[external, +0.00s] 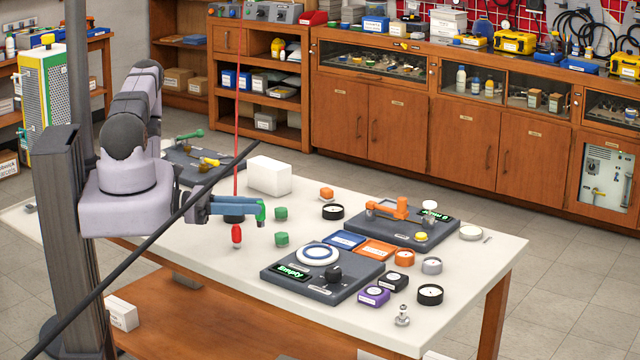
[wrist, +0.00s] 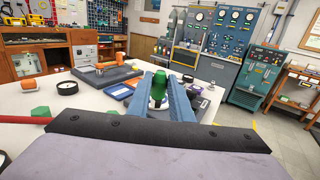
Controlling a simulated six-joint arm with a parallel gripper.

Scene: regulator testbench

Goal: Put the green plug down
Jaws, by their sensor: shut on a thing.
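My gripper (external: 258,208) is shut on a green plug (wrist: 184,87). The plug sits between the two blue fingers in the wrist view, and its green end also shows at the fingertips in the external view (external: 261,214). The gripper is stretched out level and appears to hold the plug above the white tabletop (external: 222,264). Two other green pieces, an upper one (external: 281,214) and a lower one (external: 281,239), lie just right of the fingertips. The fingers hide part of the held plug.
A red handle (external: 236,236) hangs on a red line beside the gripper. A dark panel marked "Empty" (external: 273,281) with a white ring (external: 318,255) lies to the right. Gauges, colored blocks and another panel (external: 379,228) crowd the right side. A white box (external: 269,176) stands behind.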

